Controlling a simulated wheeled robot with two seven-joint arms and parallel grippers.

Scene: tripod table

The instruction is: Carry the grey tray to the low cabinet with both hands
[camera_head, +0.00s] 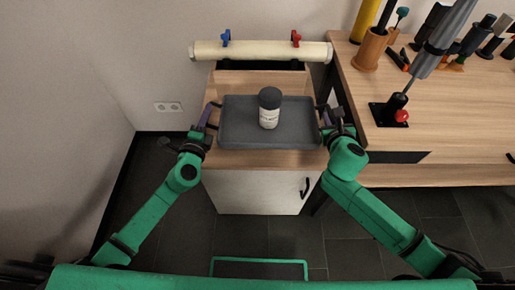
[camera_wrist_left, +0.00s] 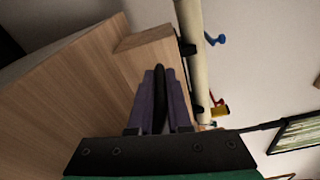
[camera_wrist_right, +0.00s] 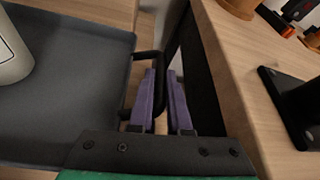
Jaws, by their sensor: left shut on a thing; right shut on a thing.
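The grey tray (camera_head: 235,131) is level over the wooden top of the low cabinet (camera_head: 262,160); I cannot tell whether it rests on it or hangs just above. A white bottle with a dark cap (camera_head: 269,108) stands upright on the tray. My left gripper (camera_head: 208,115) is shut on the tray's left handle, a dark bar between its purple fingers in the left wrist view (camera_wrist_left: 160,85). My right gripper (camera_head: 332,118) is shut on the right handle (camera_wrist_right: 146,56), a black loop in the right wrist view. The tray's left edge is hidden in the left wrist view.
A wooden workbench (camera_head: 425,165) with tools in holders stands close on the right, near my right gripper. A wall is on the left. Dark floor (camera_head: 255,232) lies in front of the cabinet.

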